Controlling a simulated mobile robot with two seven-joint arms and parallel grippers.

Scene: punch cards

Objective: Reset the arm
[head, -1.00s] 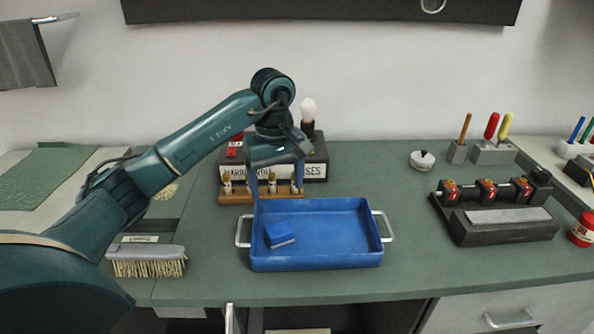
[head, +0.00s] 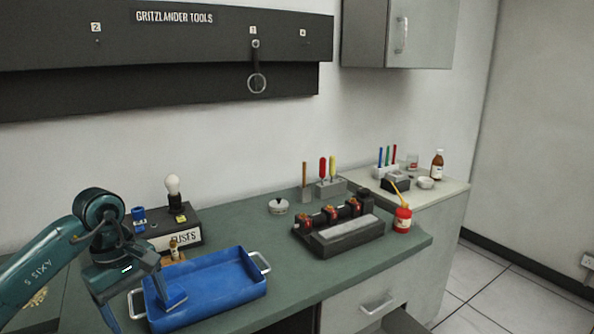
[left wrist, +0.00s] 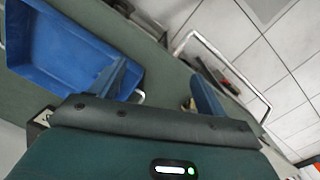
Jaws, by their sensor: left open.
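My left arm comes in from the left in the head view. Its left gripper (head: 142,306) points down over the left end of the blue tray (head: 225,270). The two blue fingers are spread apart, and I see nothing between them in the left wrist view (left wrist: 163,78). The tray also shows in the left wrist view (left wrist: 50,50), beside one finger, and the part of its floor seen there is bare. I cannot tell whether the fingers touch the tray. My right gripper is not in view.
The green bench holds a fuses box (head: 178,237), a round white-lidded item (head: 278,207), a tool holder (head: 330,188) and a black rack with a grey stone (head: 345,233). A red oil can (head: 402,219) stands near the right edge. Bench between tray and rack is clear.

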